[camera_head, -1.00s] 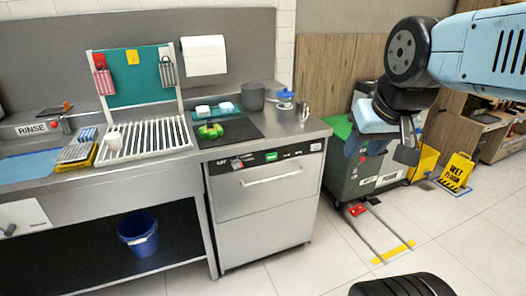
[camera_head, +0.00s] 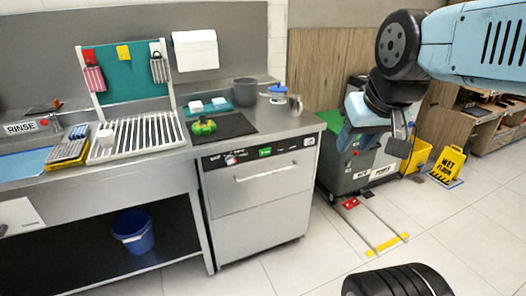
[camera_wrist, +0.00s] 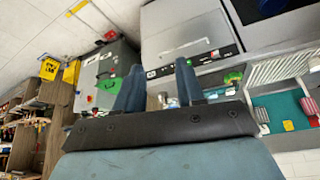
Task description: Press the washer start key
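The washer (camera_head: 260,205) is a steel front-loading unit under the counter, with a bar handle (camera_head: 267,174). The lettering is too small to read. The washer also shows upside down in the wrist view (camera_wrist: 185,35); a green patch on its strip (camera_wrist: 190,63) shows beside the right finger. My gripper (camera_head: 374,134) hangs right of the washer, well apart from it. In the wrist view its two fingers stand apart with nothing between them (camera_wrist: 158,88).
A grey-green floor machine (camera_head: 362,165) stands right of the washer. A yellow wet-floor sign (camera_head: 448,165) is farther right. A pot (camera_head: 245,92) and a metal jug (camera_head: 295,104) stand on the counter. The floor before the washer is clear.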

